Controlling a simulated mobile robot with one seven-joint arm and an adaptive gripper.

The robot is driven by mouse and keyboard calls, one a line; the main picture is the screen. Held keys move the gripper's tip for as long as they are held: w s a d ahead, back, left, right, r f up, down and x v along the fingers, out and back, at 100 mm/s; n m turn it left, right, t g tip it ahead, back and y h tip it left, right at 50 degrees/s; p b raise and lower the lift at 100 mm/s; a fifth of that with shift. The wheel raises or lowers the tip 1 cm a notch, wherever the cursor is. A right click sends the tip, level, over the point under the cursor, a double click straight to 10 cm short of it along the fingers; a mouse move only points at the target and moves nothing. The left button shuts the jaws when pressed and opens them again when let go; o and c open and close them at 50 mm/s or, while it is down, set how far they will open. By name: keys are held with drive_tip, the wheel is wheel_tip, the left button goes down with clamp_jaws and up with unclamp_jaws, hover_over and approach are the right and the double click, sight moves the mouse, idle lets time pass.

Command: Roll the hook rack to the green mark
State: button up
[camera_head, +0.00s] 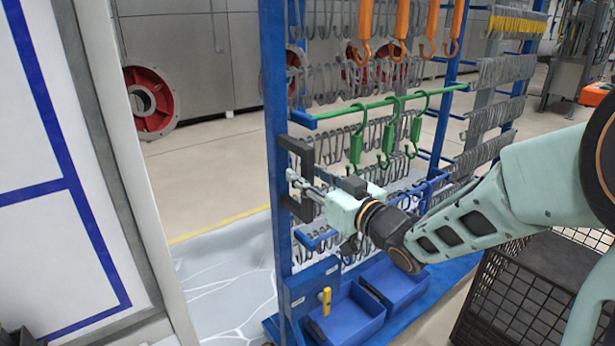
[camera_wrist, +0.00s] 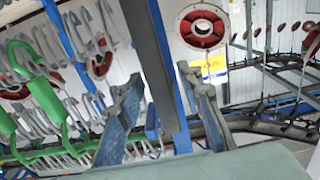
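The hook rack (camera_head: 276,130) is a tall blue frame hung with rows of grey, orange and green hooks. It has a black handle (camera_head: 300,150) on its left post. My gripper (camera_head: 297,182) is at this handle, coming from the right. In the wrist view, the fingers of my gripper (camera_wrist: 160,88) stand apart, one on each side of the dark handle bar (camera_wrist: 150,50). Narrow gaps seem to show beside the bar, so it does not look clamped. I see no green mark on the floor in either view.
Blue bins (camera_head: 348,318) sit on the rack's base, near a yellow-handled blue box (camera_head: 312,290). A black wire basket (camera_head: 520,300) stands at lower right. A white panel (camera_head: 60,200) closes off the left. Pale floor (camera_head: 225,270) with a yellow line lies between panel and rack.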

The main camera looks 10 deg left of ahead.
clamp_jaws()
drive_tip(key=shift+w+d+r+p, duration=0.15)
drive_tip(key=shift+w+d+p, duration=0.15)
drive_tip(key=shift+w+d, duration=0.1)
drive_tip(key=w+d+p, duration=0.2)
drive_tip(key=w+d, duration=0.2)
drive_tip(key=w+d+p, duration=0.2)
drive_tip(key=w+d, duration=0.2)
drive_tip(key=w, duration=0.1)
drive_tip(key=shift+w+d, duration=0.15)
drive_tip(key=shift+d, duration=0.05)
drive_tip(key=shift+w+d+f, duration=0.2)
drive_tip(key=shift+w+d, duration=0.05)
drive_tip(key=shift+w, duration=0.2)
unclamp_jaws()
drive_tip(key=shift+s+a, duration=0.1)
drive_tip(key=shift+s, duration=0.05)
